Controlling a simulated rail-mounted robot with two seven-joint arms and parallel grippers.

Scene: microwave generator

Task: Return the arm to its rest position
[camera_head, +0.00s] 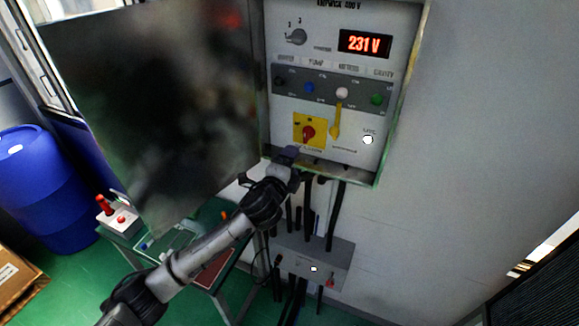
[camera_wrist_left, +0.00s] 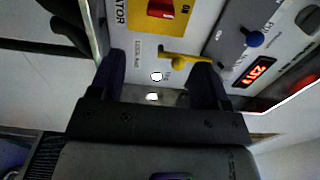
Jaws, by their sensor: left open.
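My left arm reaches up from the bottom left in the head view. Its gripper (camera_head: 290,158) is at the lower left edge of the control panel (camera_head: 350,155), just below the red rotary switch (camera_head: 308,132) on its yellow plate. In the left wrist view the two dark fingers of the gripper (camera_wrist_left: 158,80) are apart, with nothing held between them. Beyond them is the panel face with the yellow lever (camera_wrist_left: 185,60), a lit white lamp (camera_wrist_left: 157,76) and part of the red switch (camera_wrist_left: 161,8). My right gripper is in neither view.
The dark cabinet door (camera_head: 155,110) stands open left of the panel. The display (camera_head: 365,44) reads 231 V. Below are dark cables and a grey box (camera_head: 335,262). A small table (camera_head: 180,240), a red-handled box (camera_head: 118,220) and a blue barrel (camera_head: 45,190) stand at left.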

